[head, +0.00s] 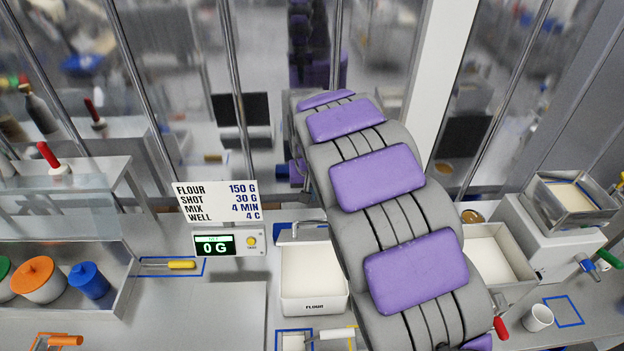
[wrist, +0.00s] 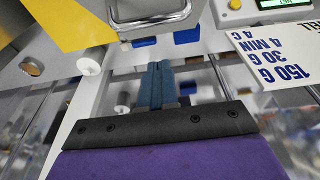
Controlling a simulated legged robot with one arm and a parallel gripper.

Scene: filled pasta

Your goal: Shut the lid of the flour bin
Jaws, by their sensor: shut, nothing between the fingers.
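The flour bin (head: 313,285) stands below the sign in the head view, a white box with "FLOUR" on its front. Its top is open and pale contents show inside. A raised panel with blue edging, apparently its lid (head: 303,236), stands at its back edge with a metal handle; my arm partly covers that area. In the wrist view a bent metal handle (wrist: 150,22) shows at the top, possibly the lid's. My gripper (wrist: 156,68) has its blue-grey fingers together and empty, apart from that handle. The head view does not clearly show my gripper.
A scale (head: 229,243) reading 0 G and a recipe sign (head: 217,202) stand left of the bin. A second open container (head: 497,258) is right of my arm. A white cup (head: 538,318) is farther right. Glass panels with metal posts rise behind the counter.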

